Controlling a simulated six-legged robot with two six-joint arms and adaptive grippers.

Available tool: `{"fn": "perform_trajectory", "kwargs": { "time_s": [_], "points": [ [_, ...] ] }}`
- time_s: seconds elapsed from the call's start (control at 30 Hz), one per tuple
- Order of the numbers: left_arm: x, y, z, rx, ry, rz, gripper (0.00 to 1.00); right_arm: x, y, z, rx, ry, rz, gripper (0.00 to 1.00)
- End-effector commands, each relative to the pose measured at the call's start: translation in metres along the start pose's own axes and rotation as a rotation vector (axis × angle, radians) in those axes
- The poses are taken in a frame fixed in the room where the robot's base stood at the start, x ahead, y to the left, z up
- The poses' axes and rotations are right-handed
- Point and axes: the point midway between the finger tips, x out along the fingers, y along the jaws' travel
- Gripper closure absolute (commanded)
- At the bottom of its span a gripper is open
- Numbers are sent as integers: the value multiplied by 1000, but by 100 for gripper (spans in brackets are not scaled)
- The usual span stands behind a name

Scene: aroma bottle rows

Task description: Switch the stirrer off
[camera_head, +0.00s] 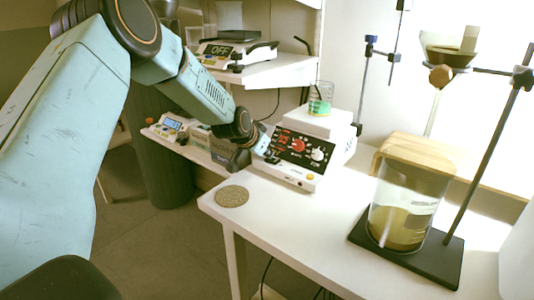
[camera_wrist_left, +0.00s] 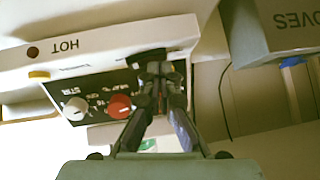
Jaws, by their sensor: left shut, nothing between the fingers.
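The stirrer (camera_head: 318,123) is a white box on the table with a dark sloping front panel. The panel carries a red knob (camera_head: 298,145) and a white knob (camera_head: 317,155). In the left wrist view the panel appears upside down, with the red knob (camera_wrist_left: 119,106) and white knob (camera_wrist_left: 76,108) left of the fingers. My left gripper (camera_head: 264,147) is shut and empty at the left end of the panel. My right gripper is not in view.
A beaker with green liquid (camera_head: 320,99) stands on the stirrer. A cork mat (camera_head: 232,196) lies front left. A large beaker (camera_head: 402,207) and stand base (camera_head: 430,262) are on the right. A gloves box (camera_wrist_left: 285,28) shows in the wrist view. The table front is mostly clear.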

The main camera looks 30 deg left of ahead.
Motion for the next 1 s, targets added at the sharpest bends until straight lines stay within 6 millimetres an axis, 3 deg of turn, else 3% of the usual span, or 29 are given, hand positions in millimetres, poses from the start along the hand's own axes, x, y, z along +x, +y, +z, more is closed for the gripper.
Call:
{"fn": "perform_trajectory", "kwargs": {
  "time_s": [0.6, 1.0],
  "points": [
    [-3, 18, 2, 0, -16, 7, 100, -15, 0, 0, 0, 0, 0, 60],
    [-5, 17, -2, 0, -11, 5, 100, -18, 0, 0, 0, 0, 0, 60]
  ]
}}
